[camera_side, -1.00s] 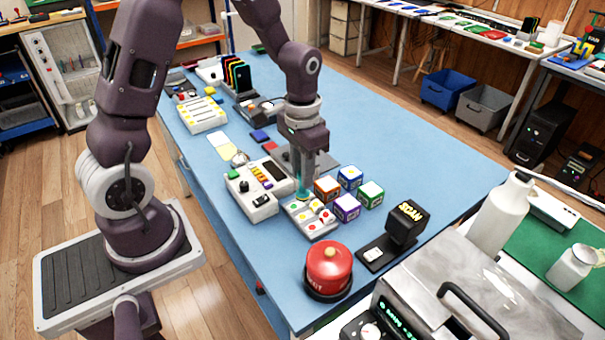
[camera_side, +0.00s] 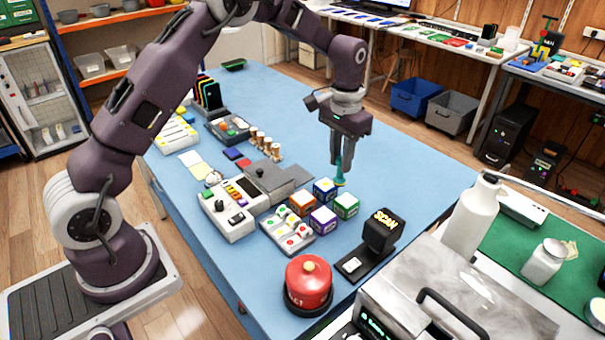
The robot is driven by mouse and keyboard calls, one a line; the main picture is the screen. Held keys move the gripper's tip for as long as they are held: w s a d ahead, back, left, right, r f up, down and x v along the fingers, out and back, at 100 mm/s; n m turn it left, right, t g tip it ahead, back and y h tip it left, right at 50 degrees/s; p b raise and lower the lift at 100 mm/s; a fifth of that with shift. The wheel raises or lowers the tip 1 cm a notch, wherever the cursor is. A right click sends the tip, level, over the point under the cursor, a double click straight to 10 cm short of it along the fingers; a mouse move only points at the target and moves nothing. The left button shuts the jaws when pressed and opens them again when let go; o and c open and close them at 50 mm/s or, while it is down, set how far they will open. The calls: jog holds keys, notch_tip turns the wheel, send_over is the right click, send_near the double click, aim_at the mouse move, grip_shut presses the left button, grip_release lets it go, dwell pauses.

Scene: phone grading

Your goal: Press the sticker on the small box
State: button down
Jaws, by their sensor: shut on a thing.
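My gripper (camera_side: 336,158) is shut on a slim teal tool (camera_side: 340,176), which points down. The tool's lower end shows just behind the blue and green boxes; whether it touches anything is unclear. Several small white-labelled boxes stand in a cluster: an orange box (camera_side: 303,202), a blue box (camera_side: 324,187), a purple box (camera_side: 323,219) and a green box (camera_side: 346,204). A pale tray (camera_side: 270,231) with red, green and yellow round spots, perhaps the stickers, lies to their left. I cannot make out a sticker on the tool's tip.
A white control panel (camera_side: 229,213) and a grey block (camera_side: 271,178) are to the left. The blue table (camera_side: 420,165) is clear on the right.

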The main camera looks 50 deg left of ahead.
jog(key=shift+w+d+f, duration=0.2)
jog(key=shift+w+f, duration=0.2)
jog(key=shift+f, duration=0.5)
jog(key=shift+w+d+f, duration=0.15)
jog(key=shift+w+f, duration=0.2)
jog(key=shift+f, duration=0.55)
jog(key=shift+w+d+f, duration=0.2)
jog(key=shift+w+f, duration=0.2)
jog(key=shift+f, duration=0.5)
jog(key=shift+f, duration=0.5)
notch_tip(320, 180, up, 7)
dwell(0.5)
